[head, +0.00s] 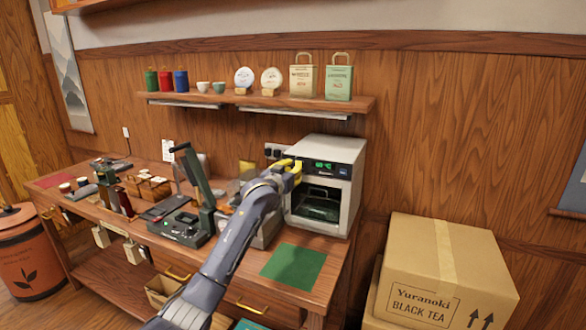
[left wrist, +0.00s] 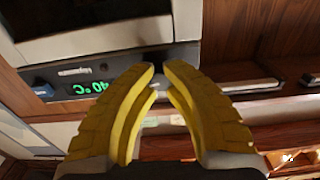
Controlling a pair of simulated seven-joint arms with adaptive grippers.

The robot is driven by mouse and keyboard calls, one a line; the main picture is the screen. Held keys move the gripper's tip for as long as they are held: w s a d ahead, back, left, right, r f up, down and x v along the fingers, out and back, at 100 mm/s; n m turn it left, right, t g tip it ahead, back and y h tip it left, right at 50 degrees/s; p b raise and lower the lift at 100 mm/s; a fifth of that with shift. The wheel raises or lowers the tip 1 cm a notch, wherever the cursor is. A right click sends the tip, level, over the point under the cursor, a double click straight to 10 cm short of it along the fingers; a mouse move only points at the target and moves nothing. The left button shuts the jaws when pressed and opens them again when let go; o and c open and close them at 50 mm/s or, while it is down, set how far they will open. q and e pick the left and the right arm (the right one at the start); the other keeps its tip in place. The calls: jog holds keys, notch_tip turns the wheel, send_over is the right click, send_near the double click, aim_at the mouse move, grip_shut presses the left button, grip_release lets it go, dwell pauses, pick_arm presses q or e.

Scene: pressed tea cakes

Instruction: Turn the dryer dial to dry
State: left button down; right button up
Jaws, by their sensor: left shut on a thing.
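The dryer (head: 335,148) is a white box with a dark front panel, standing at the right end of the bench. Its green display (head: 323,165) is lit, and in the left wrist view the display (left wrist: 88,88) appears upside down and reads about 40 °C. A glass door shows below the panel. My left gripper (head: 293,173) has yellow fingers at the panel's left end. In the left wrist view the fingers (left wrist: 158,77) close in at the panel; the dial between them is hidden, so its setting cannot be seen. My right gripper is out of view.
A green mat (head: 294,266) lies in front of the dryer. A dark green press (head: 188,224) and wooden pieces stand further left on the bench. A shelf (head: 260,101) with tins, cups and bags hangs above. A cardboard box (head: 445,270) stands at right.

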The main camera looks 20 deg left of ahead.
pick_arm(q)
jog(key=shift+f+m, duration=0.25)
jog(key=shift+m, duration=0.15)
jog(key=m, duration=0.3)
jog(key=shift+a, duration=0.1)
jog(key=shift+f+m, duration=0.1)
jog(key=shift+m, duration=1.7)
jog(key=c, duration=1.5)
grip_release()
jog(key=o, duration=0.4)
jog(key=shift+r, duration=0.25)
jog(key=shift+s+a, duration=0.25)
jog(key=shift+s, duration=1.75)
jog(key=shift+s+a, duration=0.2)
jog(key=shift+s, duration=1.75)
jog(key=shift+s+a, duration=0.25)
jog(key=shift+s, duration=1.75)
